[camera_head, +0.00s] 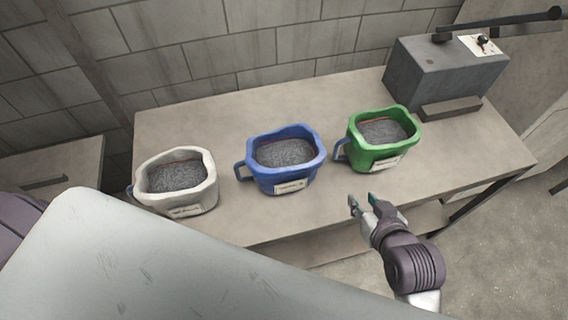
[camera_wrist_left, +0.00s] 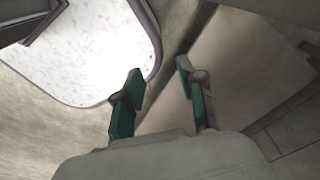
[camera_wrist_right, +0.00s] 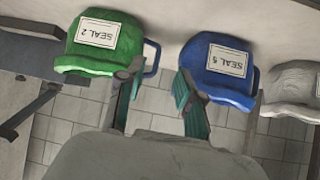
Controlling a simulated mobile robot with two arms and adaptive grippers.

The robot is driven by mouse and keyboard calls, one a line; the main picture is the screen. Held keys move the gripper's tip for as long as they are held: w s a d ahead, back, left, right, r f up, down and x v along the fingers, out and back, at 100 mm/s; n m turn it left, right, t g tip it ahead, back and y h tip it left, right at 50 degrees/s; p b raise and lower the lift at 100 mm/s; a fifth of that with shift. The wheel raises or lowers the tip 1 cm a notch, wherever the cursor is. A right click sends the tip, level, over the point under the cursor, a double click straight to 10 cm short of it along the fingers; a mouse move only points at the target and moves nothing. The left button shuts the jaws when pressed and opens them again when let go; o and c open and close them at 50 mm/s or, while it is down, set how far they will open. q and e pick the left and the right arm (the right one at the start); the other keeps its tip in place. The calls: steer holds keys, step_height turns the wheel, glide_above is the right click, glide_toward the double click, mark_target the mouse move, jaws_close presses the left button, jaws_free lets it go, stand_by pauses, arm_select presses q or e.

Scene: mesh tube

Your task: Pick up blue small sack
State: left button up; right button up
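The blue small sack (camera_head: 285,160) stands upright on the table in the middle of the row, open at the top and filled with dark grey grains. It has a handle on its left side and a white label on its front. In the right wrist view the blue sack (camera_wrist_right: 217,72) shows its label, reading SEAL 5. My right gripper (camera_head: 362,202) is open and empty at the table's front edge, to the right of the blue sack and below the green one. My left gripper (camera_wrist_left: 158,100) is open and empty; it is not seen in the head view.
A green sack (camera_head: 382,139) stands to the right of the blue one and a white sack (camera_head: 178,182) to its left. A grey machine box (camera_head: 447,75) sits at the table's right back. The table (camera_head: 330,205) is bare in front of the sacks. A block wall is behind.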

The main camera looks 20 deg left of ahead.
mark_target(316, 140)
steer(key=w+a+r+n+t+y, duration=0.2)
steer(key=w+a+r+y, duration=0.1)
steer(key=a+r, duration=0.3)
steer(key=x, duration=0.6)
steer(key=s+f+p+x, duration=0.1)
steer(key=x, duration=0.2)
steer(key=shift+a, duration=0.45)
steer(key=shift+p+x, duration=0.7)
steer(key=shift+x, duration=2.1)
arm_select(q)
steer(key=shift+a+r, duration=0.25)
steer(key=shift+r, duration=0.35)
steer(key=shift+a+r, duration=0.25)
steer(key=shift+r, duration=0.3)
arm_select(e)
steer(key=shift+d+f, duration=0.1)
jaws_close()
